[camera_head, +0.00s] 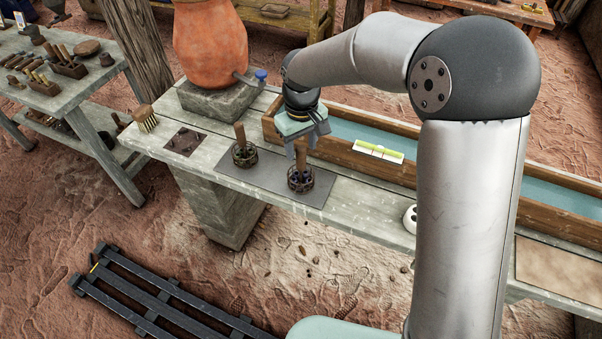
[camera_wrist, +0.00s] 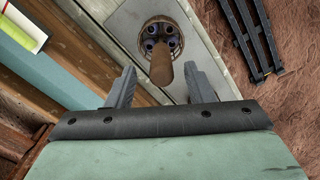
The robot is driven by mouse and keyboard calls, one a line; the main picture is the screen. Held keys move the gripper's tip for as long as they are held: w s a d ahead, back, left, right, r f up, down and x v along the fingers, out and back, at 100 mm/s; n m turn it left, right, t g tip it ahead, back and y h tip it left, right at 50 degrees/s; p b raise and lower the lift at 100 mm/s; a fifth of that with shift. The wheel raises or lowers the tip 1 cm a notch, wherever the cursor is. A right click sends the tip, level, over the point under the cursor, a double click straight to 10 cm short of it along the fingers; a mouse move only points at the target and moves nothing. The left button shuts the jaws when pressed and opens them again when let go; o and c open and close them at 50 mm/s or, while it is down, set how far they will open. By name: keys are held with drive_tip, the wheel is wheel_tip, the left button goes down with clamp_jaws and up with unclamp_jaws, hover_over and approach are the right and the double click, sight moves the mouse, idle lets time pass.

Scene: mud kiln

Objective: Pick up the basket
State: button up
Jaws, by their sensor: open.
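Two small round baskets with upright wooden handles stand on a grey mat (camera_head: 270,181) on the workbench. The left basket (camera_head: 244,157) stands apart from my gripper. The right basket (camera_head: 300,183) is just below my gripper (camera_head: 303,140), and its handle rises toward the fingers. In the wrist view the basket (camera_wrist: 163,38) shows dark round pieces inside, and its brown handle (camera_wrist: 161,70) points toward the gap between the fingers. My gripper (camera_wrist: 160,92) is open, with a finger on either side of that gap. I cannot tell how deep the handle reaches between them.
An orange clay jar (camera_head: 209,40) stands on a stone block. A brush (camera_head: 145,118) lies at the bench's left end. A black slatted rack (camera_head: 165,300) lies on the ground.

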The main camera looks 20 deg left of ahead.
sight(301, 158)
drive_tip(key=shift+f+p, duration=0.45)
drive_tip(key=shift+f, duration=1.9)
clamp_jaws()
